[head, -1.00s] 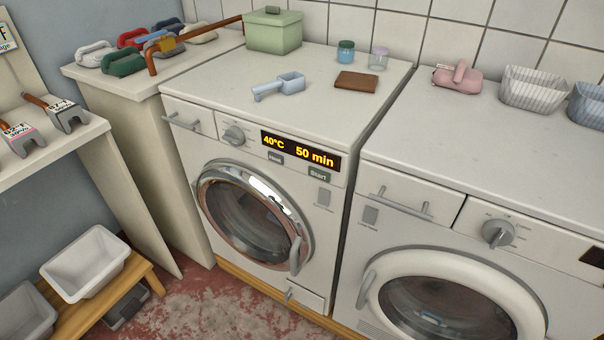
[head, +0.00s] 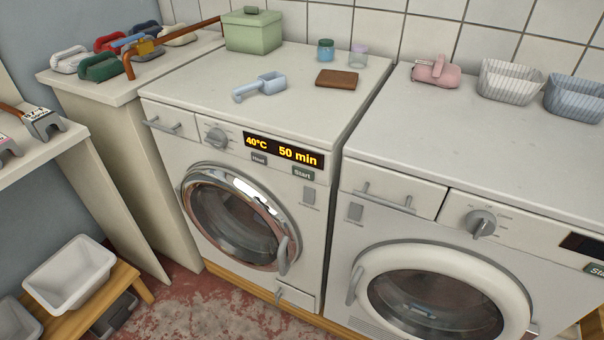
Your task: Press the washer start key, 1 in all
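The washer (head: 160,108) is the white front-loading machine left of the middle, with its round door (head: 238,215) shut. Its start key (head: 303,173) is a small dark grey key marked "Start", just below the right part of the display. The display (head: 284,151) is lit and reads 40°C and 50 min. A smaller "Heat" key (head: 259,159) sits to its left. A second white machine (head: 400,225) stands at the right, with a key marked "Sta" (head: 597,270) partly cut off by the picture edge. Neither of my grippers is in view.
On the washer top are a light blue scoop (head: 262,87), a brown block (head: 337,79), a green lidded box (head: 252,31) and two small jars. The washer front is unobstructed.

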